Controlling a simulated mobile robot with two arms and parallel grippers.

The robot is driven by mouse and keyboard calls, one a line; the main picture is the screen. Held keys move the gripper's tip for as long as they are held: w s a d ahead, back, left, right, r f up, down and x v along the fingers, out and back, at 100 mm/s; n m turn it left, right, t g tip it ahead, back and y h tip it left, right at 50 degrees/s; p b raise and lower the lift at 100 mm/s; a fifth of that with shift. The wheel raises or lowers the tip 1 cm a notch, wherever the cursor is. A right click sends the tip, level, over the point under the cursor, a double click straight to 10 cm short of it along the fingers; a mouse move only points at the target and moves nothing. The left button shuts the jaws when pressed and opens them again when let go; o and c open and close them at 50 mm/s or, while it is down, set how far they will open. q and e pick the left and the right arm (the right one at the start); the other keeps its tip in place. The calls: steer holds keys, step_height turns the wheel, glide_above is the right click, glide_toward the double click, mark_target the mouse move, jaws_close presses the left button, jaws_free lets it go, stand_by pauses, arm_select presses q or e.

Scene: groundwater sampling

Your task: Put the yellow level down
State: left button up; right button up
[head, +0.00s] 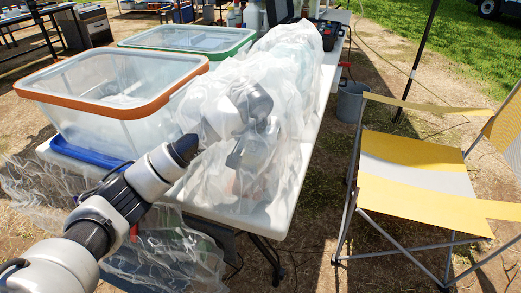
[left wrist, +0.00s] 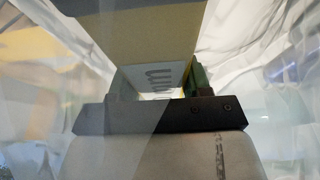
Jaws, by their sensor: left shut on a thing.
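My left arm reaches in from the lower left of the head view, and its gripper (head: 243,152) is over the white table, behind or inside clear plastic sheeting. In the left wrist view the gripper (left wrist: 158,90) is shut on a dull yellow block with a pale, printed face, which I take to be the yellow level (left wrist: 135,35). Clear film surrounds it in that view. In the head view the level cannot be made out through the crumpled plastic. My right gripper is not in view.
Crumpled clear plastic sheeting (head: 285,75) covers much of the white table (head: 270,222). A clear bin with an orange rim (head: 120,118) and a green-rimmed bin (head: 190,29) stand on the left. A yellow folding chair (head: 400,195) and a grey bucket (head: 352,104) are at the right.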

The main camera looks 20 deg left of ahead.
arm_select(q)
steer(key=shift+f, duration=0.65)
steer(key=o, duration=0.6)
steer(key=shift+f, duration=0.1)
steer(key=o, duration=0.4)
steer(key=shift+o, duration=0.2)
